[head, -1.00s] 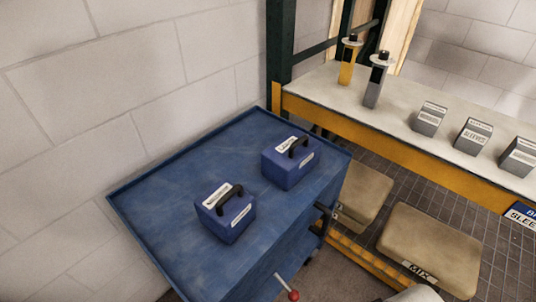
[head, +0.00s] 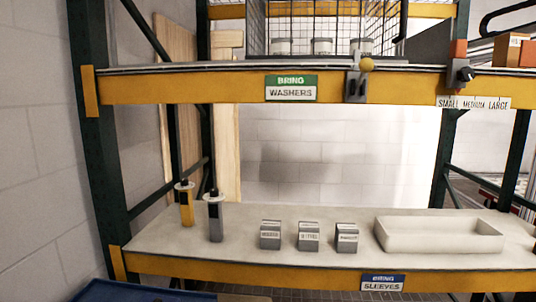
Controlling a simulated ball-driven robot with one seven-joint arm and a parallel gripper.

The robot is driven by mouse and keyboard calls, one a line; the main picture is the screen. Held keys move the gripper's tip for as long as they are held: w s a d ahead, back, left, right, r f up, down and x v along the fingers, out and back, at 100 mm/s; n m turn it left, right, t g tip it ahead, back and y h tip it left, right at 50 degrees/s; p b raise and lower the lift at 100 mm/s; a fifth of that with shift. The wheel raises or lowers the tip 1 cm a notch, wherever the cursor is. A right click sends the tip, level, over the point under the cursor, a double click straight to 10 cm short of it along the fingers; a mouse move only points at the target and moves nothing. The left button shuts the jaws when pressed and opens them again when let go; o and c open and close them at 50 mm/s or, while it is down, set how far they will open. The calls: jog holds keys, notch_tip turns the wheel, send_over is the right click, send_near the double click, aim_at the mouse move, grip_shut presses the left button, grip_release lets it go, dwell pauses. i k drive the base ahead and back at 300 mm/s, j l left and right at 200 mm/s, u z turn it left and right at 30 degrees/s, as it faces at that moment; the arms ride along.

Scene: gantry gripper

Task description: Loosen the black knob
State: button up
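A black knob (head: 465,74) sits on the front of the upper shelf at the right, above a label reading SMALL MEDIUM LARGE (head: 474,103). Two upright posts on the lower shelf also have black tops: a yellow post (head: 187,208) and a grey post (head: 215,222), each with a pale disc near its top. I cannot tell which of these black parts is the task's knob. My gripper is not in view.
The lower shelf (head: 300,262) holds several grey labelled blocks and a white tray (head: 440,251). A grey latch with a yellow ball (head: 366,65) is on the upper beam (head: 180,90). A wire cage with pale containers stands above. A blue surface (head: 110,291) shows at bottom left.

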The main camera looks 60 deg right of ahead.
aim_at(467, 74)
jog(key=z, duration=0.95)
